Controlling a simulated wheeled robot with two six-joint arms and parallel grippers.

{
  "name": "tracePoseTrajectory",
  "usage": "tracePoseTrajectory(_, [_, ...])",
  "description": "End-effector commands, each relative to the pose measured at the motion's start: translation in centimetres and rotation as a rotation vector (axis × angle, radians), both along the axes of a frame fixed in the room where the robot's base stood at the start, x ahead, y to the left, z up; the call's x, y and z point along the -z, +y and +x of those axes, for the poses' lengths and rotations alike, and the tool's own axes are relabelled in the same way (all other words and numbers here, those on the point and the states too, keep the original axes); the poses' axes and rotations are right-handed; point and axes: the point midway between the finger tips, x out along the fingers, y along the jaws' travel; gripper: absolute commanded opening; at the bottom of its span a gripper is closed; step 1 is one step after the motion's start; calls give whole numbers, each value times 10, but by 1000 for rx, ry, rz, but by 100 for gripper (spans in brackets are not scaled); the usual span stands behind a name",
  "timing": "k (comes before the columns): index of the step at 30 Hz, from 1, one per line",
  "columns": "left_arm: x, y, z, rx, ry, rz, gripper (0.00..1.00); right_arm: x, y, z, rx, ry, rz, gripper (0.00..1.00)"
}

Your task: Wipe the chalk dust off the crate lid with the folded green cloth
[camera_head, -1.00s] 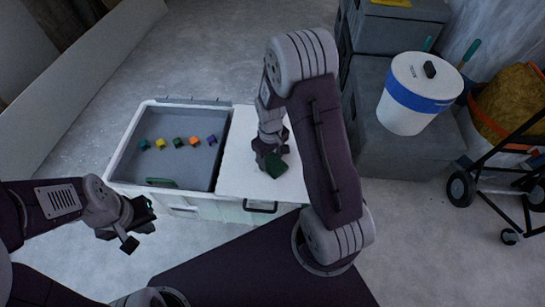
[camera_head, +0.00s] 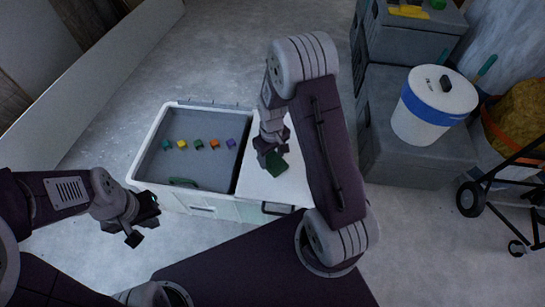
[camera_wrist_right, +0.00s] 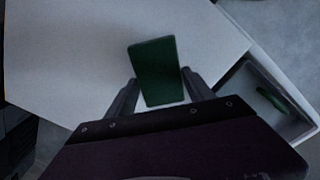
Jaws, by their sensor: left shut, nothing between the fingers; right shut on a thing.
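The crate lid (camera_head: 255,184) is a pale flat panel over the right part of the crate, partly behind my right arm. It also fills much of the right wrist view (camera_wrist_right: 75,50). My right gripper (camera_head: 270,152) is shut on the folded green cloth (camera_head: 277,166), above the lid. In the right wrist view the dark green cloth (camera_wrist_right: 154,68) sticks out between the fingers; I cannot tell whether it touches the lid. I cannot make out chalk dust clearly. My left gripper (camera_head: 145,224) is shut and empty, in front of the crate's left side.
The crate's open grey compartment (camera_head: 200,168) holds a row of several small coloured blocks (camera_head: 198,144) and a green handle-like piece (camera_head: 184,182). Grey boxes (camera_head: 400,150), a white bucket with a blue band (camera_head: 433,105) and a black-wheeled cart (camera_head: 470,198) stand at the right.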

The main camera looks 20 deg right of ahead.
Motion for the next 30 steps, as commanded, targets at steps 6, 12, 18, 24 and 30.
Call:
tracePoseTrajectory(6, [-25, 0, 0, 0, 0, 0, 0, -24, 1, 2, 0, 0, 0, 29])
tracePoseTrajectory(12, [-42, 0, 0, 0, 0, 0, 0, -41, 3, 4, 0, 1, 0, 29])
tracePoseTrajectory(18, [-52, 0, 0, 0, 0, 0, 0, -49, 4, 5, 1, 1, 0, 29])
tracePoseTrajectory(24, [-50, 0, 0, 0, 0, 0, 0, -48, 4, 6, 1, 1, 0, 29])
tracePoseTrajectory(30, [-50, 0, 0, 0, 0, 0, 0, -48, 4, 1, 27, 0, 0, 29])
